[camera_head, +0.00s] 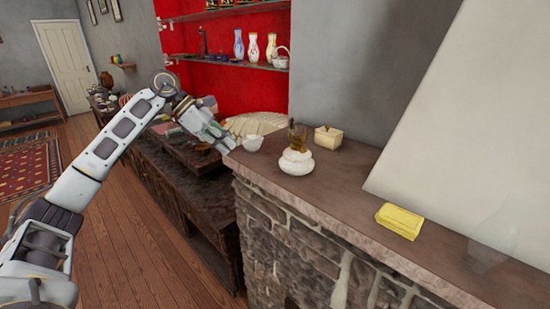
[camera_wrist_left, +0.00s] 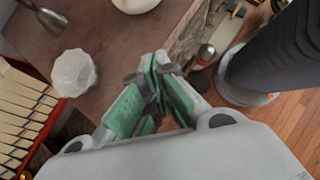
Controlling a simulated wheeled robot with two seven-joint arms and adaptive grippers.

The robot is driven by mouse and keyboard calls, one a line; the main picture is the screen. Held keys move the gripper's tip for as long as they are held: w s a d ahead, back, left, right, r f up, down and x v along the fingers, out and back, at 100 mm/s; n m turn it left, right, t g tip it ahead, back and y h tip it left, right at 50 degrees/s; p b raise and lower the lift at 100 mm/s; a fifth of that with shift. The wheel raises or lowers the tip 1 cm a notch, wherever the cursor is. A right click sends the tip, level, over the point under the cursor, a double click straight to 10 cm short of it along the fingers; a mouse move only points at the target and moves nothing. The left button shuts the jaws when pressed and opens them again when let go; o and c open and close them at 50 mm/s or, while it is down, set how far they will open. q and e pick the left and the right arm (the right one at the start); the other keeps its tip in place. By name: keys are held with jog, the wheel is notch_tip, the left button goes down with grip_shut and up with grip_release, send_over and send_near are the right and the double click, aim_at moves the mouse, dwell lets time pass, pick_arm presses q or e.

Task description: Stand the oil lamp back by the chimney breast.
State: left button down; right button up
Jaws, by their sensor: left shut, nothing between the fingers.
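What looks like the oil lamp (camera_head: 297,160), a rounded white body with an amber top, stands upright on the stone-fronted ledge (camera_head: 345,198). The pale sloping chimney breast (camera_head: 465,110) rises to its right and behind. My left gripper (camera_head: 228,146) is shut and empty at the ledge's left end, apart from the lamp and left of a small white bowl (camera_head: 252,142). In the left wrist view its green-padded fingers (camera_wrist_left: 153,70) come together with nothing held. A white faceted bowl (camera_wrist_left: 73,72) and part of a white rounded thing, possibly the lamp's body, show there. My right gripper is out of view.
A cream lidded box (camera_head: 328,137) stands behind the lamp, and a yellow box (camera_head: 399,221) lies farther right. The ledge between lamp and yellow box is clear. A dark cabinet (camera_head: 190,190) adjoins on the left. Shelves with vases (camera_head: 239,44) hang behind.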

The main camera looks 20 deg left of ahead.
pick_arm(q)
jog(key=shift+w+d+r+t, duration=0.4)
jog(key=shift+w+r+t, duration=0.1)
jog(key=shift+r, duration=0.1)
jog(key=shift+w, duration=0.1)
jog(key=p+x, duration=0.1)
jog(key=x, duration=0.4)
jog(key=p+x, duration=0.1)
jog(key=x, duration=0.4)
jog(key=shift+d+r, duration=0.1)
jog(key=shift+d, duration=0.2)
jog(key=shift+w+d+p, duration=0.4)
jog(key=shift+d, duration=0.3)
jog(key=shift+w+d+p, duration=0.4)
jog(key=shift+d, duration=0.25)
jog(key=shift+w+d, duration=0.1)
jog(key=shift+d, duration=0.1)
